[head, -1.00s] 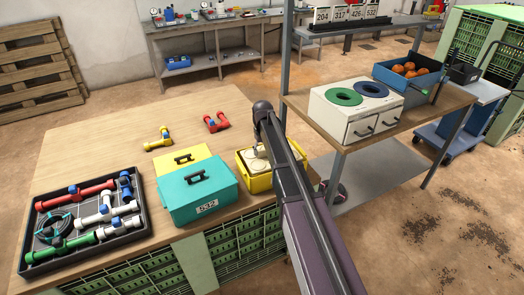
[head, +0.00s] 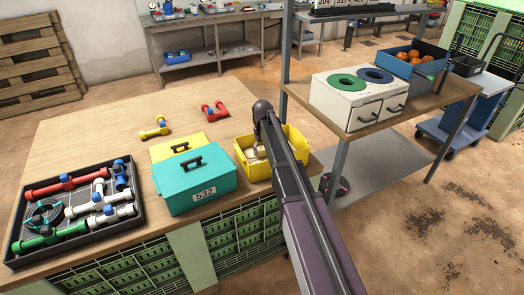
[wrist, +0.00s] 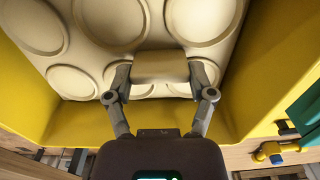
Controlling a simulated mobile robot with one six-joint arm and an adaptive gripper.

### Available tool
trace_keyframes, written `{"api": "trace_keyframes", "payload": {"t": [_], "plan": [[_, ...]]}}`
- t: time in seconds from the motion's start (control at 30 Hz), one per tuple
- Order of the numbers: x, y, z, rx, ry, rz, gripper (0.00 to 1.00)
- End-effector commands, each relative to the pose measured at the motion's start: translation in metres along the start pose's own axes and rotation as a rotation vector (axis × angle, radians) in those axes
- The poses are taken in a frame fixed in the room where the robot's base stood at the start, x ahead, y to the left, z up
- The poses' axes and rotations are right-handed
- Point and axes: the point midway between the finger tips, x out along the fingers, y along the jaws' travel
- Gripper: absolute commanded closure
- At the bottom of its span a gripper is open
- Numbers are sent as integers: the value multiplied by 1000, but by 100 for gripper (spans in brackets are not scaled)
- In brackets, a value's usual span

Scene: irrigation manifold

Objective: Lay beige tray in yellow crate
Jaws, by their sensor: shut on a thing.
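The yellow crate (head: 256,172) stands on the wooden table, right of the teal box. The beige tray (wrist: 105,20) has round recesses and is inside the crate, between its yellow walls (wrist: 270,60) in the wrist view. Only a small part of the tray (head: 251,154) shows in the head view, beside my arm. My gripper (wrist: 160,72) is shut on a raised block at the tray's near edge. My arm hides the gripper and much of the crate in the head view. I cannot tell whether the tray touches the crate floor.
The teal box (head: 195,180) marked 532 stands close to the crate's left, with a yellow box (head: 176,148) behind it. A black tray (head: 80,250) of pipe fittings is at left. A shelf post (head: 285,75) rises behind the crate. The table's back left is clear.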

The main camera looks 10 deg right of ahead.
Motion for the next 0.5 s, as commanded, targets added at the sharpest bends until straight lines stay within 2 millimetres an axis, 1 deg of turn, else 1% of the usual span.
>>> {"api": "trace_keyframes", "payload": {"t": [0.03, 0.2, 0.5], "plan": [[6, 0, 0, 0, 0, 0, 81], [11, 0, 0, 0, 0, 0, 81], [12, 0, 0, 0, 0, 0, 81]]}}
